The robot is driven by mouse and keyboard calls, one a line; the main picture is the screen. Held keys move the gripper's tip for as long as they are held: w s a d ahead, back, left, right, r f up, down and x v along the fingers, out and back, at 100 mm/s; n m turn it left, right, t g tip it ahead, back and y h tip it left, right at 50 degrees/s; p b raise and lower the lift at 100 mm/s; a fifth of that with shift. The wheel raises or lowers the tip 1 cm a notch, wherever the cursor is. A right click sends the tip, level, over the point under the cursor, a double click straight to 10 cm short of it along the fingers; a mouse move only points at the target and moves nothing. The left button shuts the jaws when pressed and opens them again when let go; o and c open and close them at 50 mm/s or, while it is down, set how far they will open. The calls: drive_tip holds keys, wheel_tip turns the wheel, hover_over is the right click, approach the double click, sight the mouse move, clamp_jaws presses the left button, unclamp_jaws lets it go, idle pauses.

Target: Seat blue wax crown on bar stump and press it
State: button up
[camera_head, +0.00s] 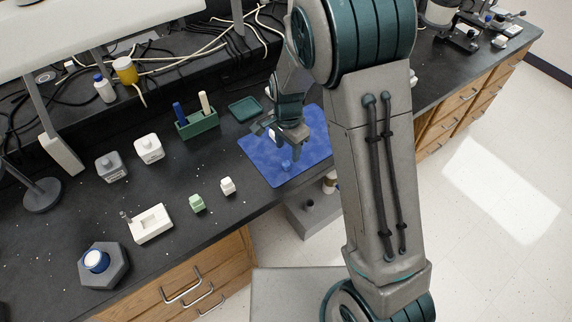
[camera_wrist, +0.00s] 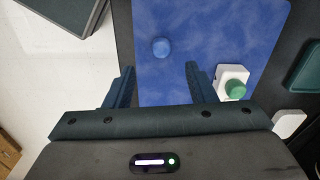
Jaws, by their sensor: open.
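A small rounded blue piece, which looks like the blue wax crown (camera_wrist: 161,47), rests on the blue mat (camera_wrist: 205,22). It also shows near the mat's front edge in the head view (camera_head: 287,164). My gripper (camera_wrist: 161,68) is open and empty above the mat. In the wrist view the blue piece lies just beyond the gap between the fingertips, apart from both. A white block (camera_wrist: 225,72) with a green knob (camera_wrist: 235,90) on it stands to the right of the right finger. I cannot tell for certain which piece is the bar stump.
A green rack (camera_head: 198,125) holds two sticks behind. A green tray (camera_head: 245,109) lies near the mat's back edge. Cables run along the back.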

sight(286, 163)
drive_tip(key=shift+a+f+p, duration=0.2)
drive_tip(key=shift+f+p, duration=0.15)
drive_tip(key=shift+f, duration=2.9)
drive_tip(key=shift+c, duration=0.2)
drive_tip(key=c, duration=1)
